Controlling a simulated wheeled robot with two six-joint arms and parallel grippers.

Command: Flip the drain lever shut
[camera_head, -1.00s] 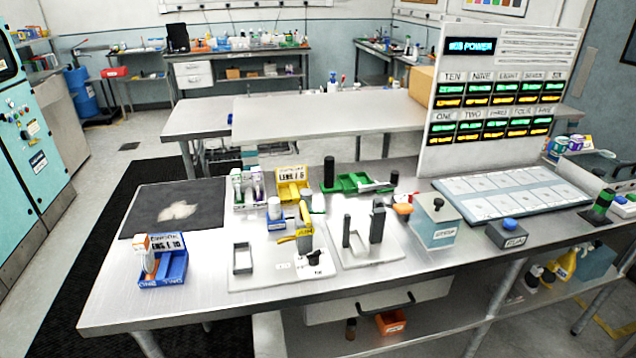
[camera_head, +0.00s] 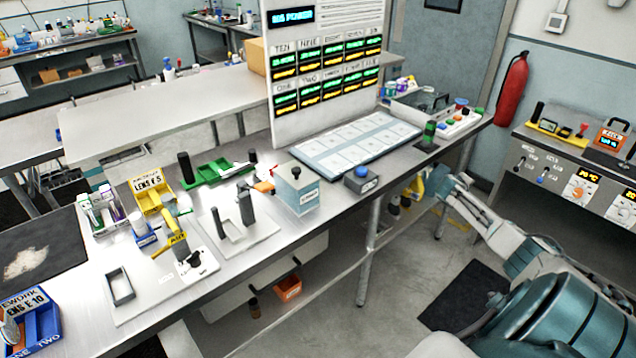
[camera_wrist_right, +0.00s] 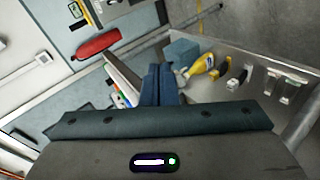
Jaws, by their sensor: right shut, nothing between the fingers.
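A yellow lever-like piece (camera_head: 172,243) with a small label I cannot read stands on a white plate (camera_head: 140,305) on the bench. A black knob (camera_head: 196,259) is close beside it. I cannot tell for certain which part is the drain lever. My right arm comes in from the lower right in the head view, and its gripper (camera_head: 437,178) is beyond the bench's front edge, well to the right of the yellow piece. In the right wrist view the fingers (camera_wrist_right: 158,85) are together and empty. My left gripper is not in view.
A grey-topped box (camera_head: 297,190), a blue-button box (camera_head: 361,180) and a tall display board (camera_head: 325,70) stand on the bench. A second plate with dark posts (camera_head: 235,230) is beside the first. A red extinguisher (camera_head: 512,90) hangs on the wall. Open floor lies before the bench.

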